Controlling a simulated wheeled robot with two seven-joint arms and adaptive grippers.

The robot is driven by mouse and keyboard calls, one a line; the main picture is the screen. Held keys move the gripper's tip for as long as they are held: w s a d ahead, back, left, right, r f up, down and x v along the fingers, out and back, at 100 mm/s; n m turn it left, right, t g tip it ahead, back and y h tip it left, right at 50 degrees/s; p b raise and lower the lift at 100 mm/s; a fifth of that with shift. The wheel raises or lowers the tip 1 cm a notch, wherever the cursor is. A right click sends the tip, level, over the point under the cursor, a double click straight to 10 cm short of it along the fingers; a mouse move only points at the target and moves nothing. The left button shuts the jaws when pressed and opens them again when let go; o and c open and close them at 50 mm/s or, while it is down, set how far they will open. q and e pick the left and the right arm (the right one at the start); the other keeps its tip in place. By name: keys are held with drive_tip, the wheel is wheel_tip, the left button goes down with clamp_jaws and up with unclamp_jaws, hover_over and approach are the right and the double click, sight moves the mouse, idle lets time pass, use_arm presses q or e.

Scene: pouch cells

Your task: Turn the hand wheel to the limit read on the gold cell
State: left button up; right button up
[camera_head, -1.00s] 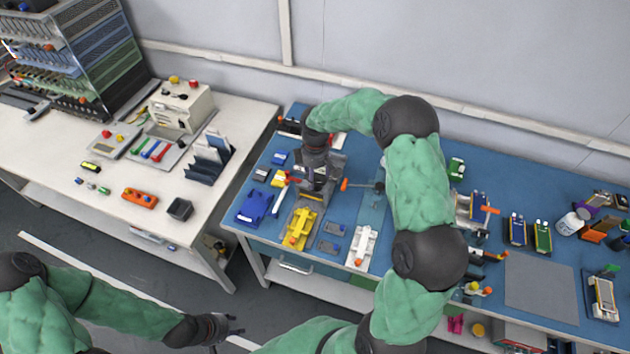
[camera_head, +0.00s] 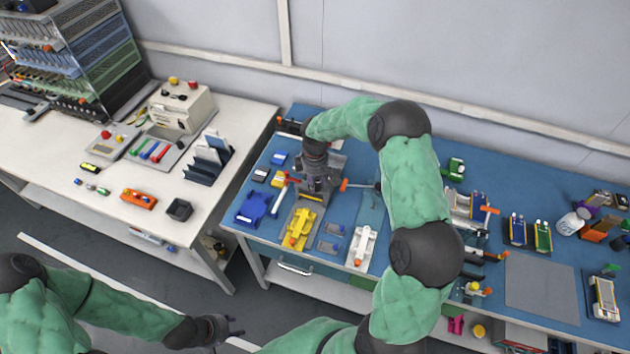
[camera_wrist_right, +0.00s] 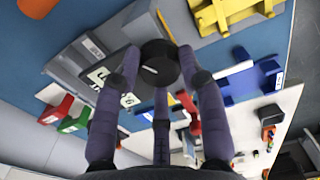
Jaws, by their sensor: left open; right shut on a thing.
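My right gripper (camera_head: 320,188) points down over a grey machine on the blue bench. In the right wrist view its fingers (camera_wrist_right: 160,75) close around a dark round knob with a white mark, apparently the hand wheel (camera_wrist_right: 158,62). In the head view the gripper hides the wheel. My left gripper (camera_head: 228,328) is open and empty, low in front of the benches. I cannot tell which cell is the gold one; a small yellow item (camera_head: 279,178) lies left of the machine.
A yellow fixture (camera_head: 298,230), a white fixture (camera_head: 362,246) and a blue tray (camera_head: 252,208) stand near the front edge. An orange-ended lever (camera_head: 345,185) is close to the right of my right gripper. A grey mat (camera_head: 541,287) is bare at the right.

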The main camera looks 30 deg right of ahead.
drive_tip(key=shift+m, duration=0.3)
drive_tip(key=m+b, duration=0.2)
drive_tip(key=m, duration=0.3)
drive_tip(key=m+b, duration=0.1)
drive_tip(key=m, duration=0.4)
drive_tip(key=shift+m, duration=0.4)
idle(0.5)
drive_tip(key=o, duration=1.1)
drive_tip(key=shift+o, duration=0.2)
wheel_tip(320, 180, up, 12)
